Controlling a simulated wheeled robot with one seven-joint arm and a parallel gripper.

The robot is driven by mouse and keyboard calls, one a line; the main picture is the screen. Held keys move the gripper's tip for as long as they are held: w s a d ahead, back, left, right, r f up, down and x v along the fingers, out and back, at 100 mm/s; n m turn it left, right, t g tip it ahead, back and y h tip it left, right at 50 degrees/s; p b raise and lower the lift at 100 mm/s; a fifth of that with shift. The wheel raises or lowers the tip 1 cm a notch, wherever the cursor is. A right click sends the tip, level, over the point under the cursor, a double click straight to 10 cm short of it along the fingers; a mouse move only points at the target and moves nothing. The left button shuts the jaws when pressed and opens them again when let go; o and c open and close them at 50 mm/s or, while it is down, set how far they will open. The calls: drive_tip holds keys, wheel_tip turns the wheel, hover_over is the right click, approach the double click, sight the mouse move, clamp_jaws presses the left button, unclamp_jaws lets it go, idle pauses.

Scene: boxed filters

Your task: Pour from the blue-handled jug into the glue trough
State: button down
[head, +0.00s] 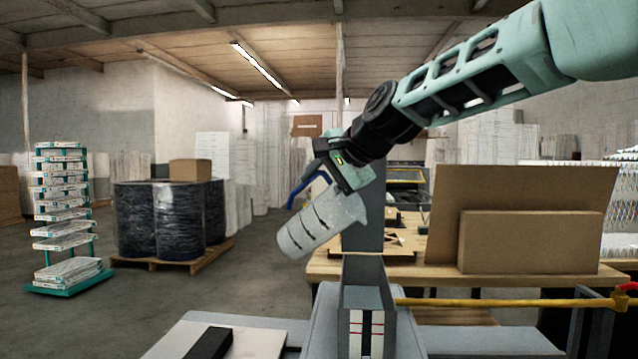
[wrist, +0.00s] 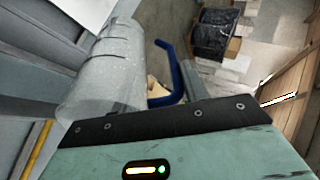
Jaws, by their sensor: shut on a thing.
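The blue-handled jug (head: 322,222) is a translucent grey vessel with dark marks, held in the air in the head view. It is tilted, its wider spouted end up to the right and its narrower end down to the left. Its blue handle (head: 304,190) is on the upper left. My gripper (head: 346,178) is shut on the jug near its wider end. The jug also shows in the wrist view (wrist: 105,70). The glue trough (head: 368,298), a narrow grey open-topped box with red lines on its front, stands below and right of the jug. No stream shows; the jug's contents cannot be made out.
A tall grey post (head: 362,238) rises behind the trough. A yellow bar (head: 500,302) runs right from it. A wooden table (head: 330,270) with cardboard (head: 530,243) stands behind. Wrapped drums (head: 160,220) on a pallet and a teal rack (head: 62,215) stand left, with open floor between.

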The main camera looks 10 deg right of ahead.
drive_tip(key=shift+w+a+r+g+h+p, duration=0.35)
drive_tip(key=shift+r+g+h+p, duration=0.25)
drive_tip(key=shift+p, duration=3.85)
drive_tip(key=shift+f+g+p, duration=0.25)
drive_tip(key=shift+g+p, duration=0.05)
drive_tip(key=shift+p, duration=0.3)
drive_tip(key=shift+a+r+h+p, duration=0.1)
drive_tip(key=shift+r+h+p, duration=0.2)
drive_tip(key=shift+p, duration=0.6)
drive_tip(key=g+h+p, duration=0.1)
drive_tip(key=p, duration=0.5)
drive_tip(key=shift+w+a+n, duration=0.15)
drive_tip(key=shift+a+n, duration=0.05)
drive_tip(key=shift+n, duration=0.2)
drive_tip(key=shift+f+p, duration=0.25)
drive_tip(key=shift+p, duration=0.7)
drive_tip(key=shift+a+r+g+h+p, duration=0.15)
drive_tip(key=shift+g+h+p, duration=0.2)
drive_tip(key=shift+p, duration=0.7)
drive_tip(key=g+h+p, duration=0.1)
drive_tip(key=p, duration=0.3)
drive_tip(key=shift+w+f, duration=0.1)
drive_tip(key=shift+f, duration=0.1)
drive_tip(key=shift+f+p, duration=0.2)
drive_tip(key=shift+p, duration=0.5)
